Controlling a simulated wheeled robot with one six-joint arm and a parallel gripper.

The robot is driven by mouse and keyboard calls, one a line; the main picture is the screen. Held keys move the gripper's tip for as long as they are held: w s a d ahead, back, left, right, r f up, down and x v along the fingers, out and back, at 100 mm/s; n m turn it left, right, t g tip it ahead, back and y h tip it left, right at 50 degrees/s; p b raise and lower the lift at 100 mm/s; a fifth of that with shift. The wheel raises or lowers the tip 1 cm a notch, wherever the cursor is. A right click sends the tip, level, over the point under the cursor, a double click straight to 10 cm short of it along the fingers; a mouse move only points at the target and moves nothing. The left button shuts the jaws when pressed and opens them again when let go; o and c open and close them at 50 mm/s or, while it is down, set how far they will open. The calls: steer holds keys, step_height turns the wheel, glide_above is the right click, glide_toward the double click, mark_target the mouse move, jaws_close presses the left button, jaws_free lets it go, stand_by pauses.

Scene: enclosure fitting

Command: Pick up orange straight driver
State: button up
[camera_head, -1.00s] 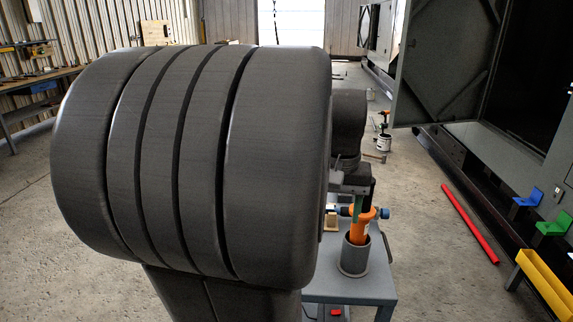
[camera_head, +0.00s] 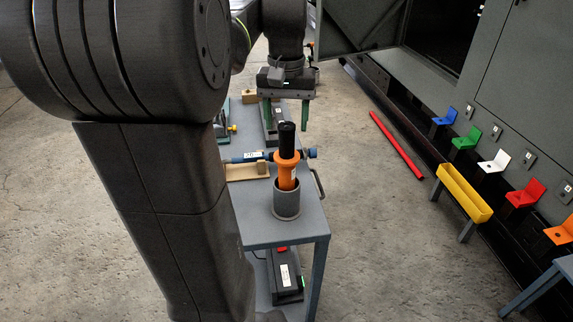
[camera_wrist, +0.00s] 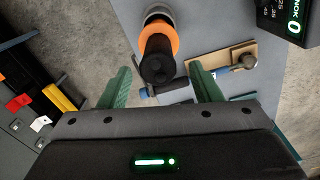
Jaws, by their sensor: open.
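The orange straight driver (camera_head: 287,168) stands upright in a grey cup (camera_head: 287,200) on the cart, its black top end pointing up. My gripper (camera_head: 287,122) is above and behind it in the head view, with its green fingers open and pointing down. In the wrist view, the driver (camera_wrist: 160,45) is seen nearly from above, with its black end and orange collar beyond the gap between my open fingers (camera_wrist: 163,88). Nothing is between the fingers. The driver's lower end is hidden in the cup.
A blue tool (camera_head: 250,157) lies across a wooden holder (camera_head: 247,172) beside the cup. A black device (camera_head: 286,275) sits on the lower shelf. Coloured brackets (camera_head: 497,161) and a yellow bin (camera_head: 464,193) are at the right. A red bar (camera_head: 397,146) lies on the floor.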

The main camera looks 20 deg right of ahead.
mark_target(287, 140)
steer(key=f, duration=0.5)
steer(key=shift+s+f, duration=0.2)
steer(key=shift+f, duration=0.1)
steer(key=shift+c, duration=0.2)
steer(key=shift+r, duration=0.1)
jaws_close()
